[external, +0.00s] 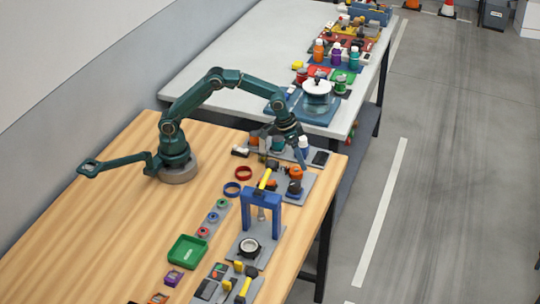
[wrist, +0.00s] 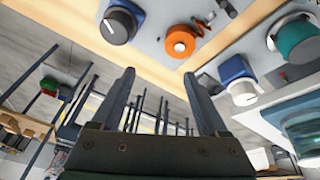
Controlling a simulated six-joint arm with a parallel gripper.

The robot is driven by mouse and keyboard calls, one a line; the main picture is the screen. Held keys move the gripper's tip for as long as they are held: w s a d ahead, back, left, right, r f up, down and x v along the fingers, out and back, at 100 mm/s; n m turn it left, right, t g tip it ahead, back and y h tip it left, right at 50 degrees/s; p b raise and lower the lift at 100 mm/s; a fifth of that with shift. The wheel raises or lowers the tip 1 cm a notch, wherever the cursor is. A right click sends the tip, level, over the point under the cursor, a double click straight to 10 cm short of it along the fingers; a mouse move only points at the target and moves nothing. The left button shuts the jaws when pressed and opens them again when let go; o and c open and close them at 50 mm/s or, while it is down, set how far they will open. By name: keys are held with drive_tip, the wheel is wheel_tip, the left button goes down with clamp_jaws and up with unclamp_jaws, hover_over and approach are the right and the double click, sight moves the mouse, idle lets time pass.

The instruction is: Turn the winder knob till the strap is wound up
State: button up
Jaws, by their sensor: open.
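My gripper (external: 301,154) is open, near the right edge of the wooden table and above a grey plate (external: 305,185). In the wrist view its two fingers (wrist: 159,74) stand apart with nothing between them. An orange round part with a pale centre (wrist: 180,43) lies beyond the fingertips, apart from them. An orange part (external: 296,172) also shows just below my gripper in the external view. A dark round knob with a white mark (wrist: 117,26) sits on a blue block in the wrist view.
A blue arch frame (external: 262,197) stands in front on the table. Red and blue rings (external: 238,180) lie left of the plate, and a green tray (external: 187,252) sits at the front. A grey table (external: 225,75) with bottles and a pot is behind. The table's left side is clear.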

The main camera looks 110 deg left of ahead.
drive_tip(key=s+a+r+n+g+h, duration=0.1)
drive_tip(key=s+a+r+n+h, duration=0.15)
drive_tip(key=a+n, duration=0.55)
drive_tip(key=s+d+r+n+g+h, duration=0.1)
drive_tip(key=s+d+r+n+h, duration=0.2)
drive_tip(key=d+r+n, duration=0.1)
drive_tip(key=d+n, duration=0.1)
drive_tip(key=n, duration=0.1)
drive_tip(key=shift+s+r+n+g, duration=0.2)
drive_tip(key=shift+r+n+g, duration=0.1)
drive_tip(key=shift+r, duration=0.05)
